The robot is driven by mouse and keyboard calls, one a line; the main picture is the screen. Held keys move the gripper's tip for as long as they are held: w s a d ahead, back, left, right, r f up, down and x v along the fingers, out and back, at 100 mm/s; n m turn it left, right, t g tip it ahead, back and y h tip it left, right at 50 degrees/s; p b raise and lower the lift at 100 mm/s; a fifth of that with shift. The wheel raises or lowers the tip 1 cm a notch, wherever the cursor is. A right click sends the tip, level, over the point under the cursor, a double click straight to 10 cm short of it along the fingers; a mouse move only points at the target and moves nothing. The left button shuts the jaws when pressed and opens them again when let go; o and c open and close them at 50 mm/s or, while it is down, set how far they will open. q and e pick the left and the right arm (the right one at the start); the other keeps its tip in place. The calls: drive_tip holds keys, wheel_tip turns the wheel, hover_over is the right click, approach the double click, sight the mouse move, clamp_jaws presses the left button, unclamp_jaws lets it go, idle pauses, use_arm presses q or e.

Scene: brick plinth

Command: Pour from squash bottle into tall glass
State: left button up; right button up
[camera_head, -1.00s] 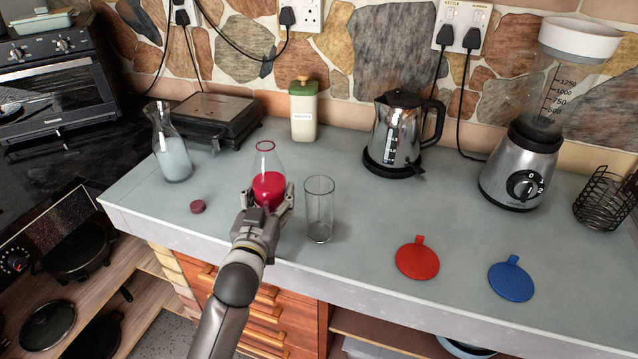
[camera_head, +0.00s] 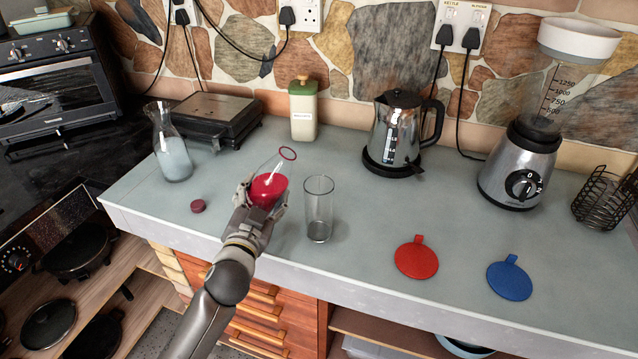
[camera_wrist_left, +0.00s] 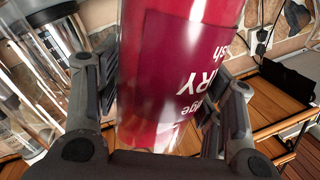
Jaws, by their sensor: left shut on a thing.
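The squash bottle (camera_head: 268,188) is clear with red liquid and a red rim at its open mouth. My left gripper (camera_head: 262,197) is shut on its body, over the counter, with the bottle tilted so its mouth leans right. In the left wrist view the bottle (camera_wrist_left: 180,70) with its dark red label fills the space between the fingers (camera_wrist_left: 165,105). The tall glass (camera_head: 318,210) stands upright and looks empty, just right of the bottle. The bottle's mouth is above and behind the glass rim, not clearly over it. My right gripper is not in view.
A dark red cap (camera_head: 198,206) lies left of the bottle. Red (camera_head: 416,260) and blue (camera_head: 510,280) flat discs lie right of the glass.

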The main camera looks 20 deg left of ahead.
use_arm(q)
drive_tip(key=shift+a+m, duration=0.15)
drive_tip(key=shift+m, duration=0.75)
drive_tip(key=shift+s+a+f+m, duration=0.1)
drive_tip(key=shift+a+f+m, duration=0.25)
drive_tip(key=shift+m, duration=0.35)
drive_tip(key=shift+a+r+m, duration=0.2)
drive_tip(key=shift+m, duration=0.1)
drive_tip(key=shift+p, duration=0.3)
drive_tip(key=shift+s+a+r+m+p, duration=0.1)
drive_tip(key=shift+a+r+m+p, duration=0.1)
drive_tip(key=shift+a+m+p, duration=0.1)
drive_tip(key=shift+a+r+m+p, duration=0.15)
drive_tip(key=shift+r+m+p, duration=0.15)
drive_tip(key=shift+p, duration=0.05)
drive_tip(key=shift+s+a+r+m+g+p, duration=0.1)
drive_tip(key=shift+a+r+m+g+p, duration=0.1)
drive_tip(key=shift+r+m+p, duration=0.3)
drive_tip(key=shift+a+r+m+g+p, duration=0.1)
drive_tip(key=shift+a+r+m+p, duration=0.15)
drive_tip(key=shift+r+p, duration=0.35)
idle(1.3)
drive_tip(key=shift+m+p, duration=0.35)
idle(0.7)
drive_tip(key=shift+s+a+r+m+p, duration=0.1)
drive_tip(key=shift+a+r+m+p, duration=0.15)
drive_tip(key=shift+m+p, duration=0.35)
idle(1.1)
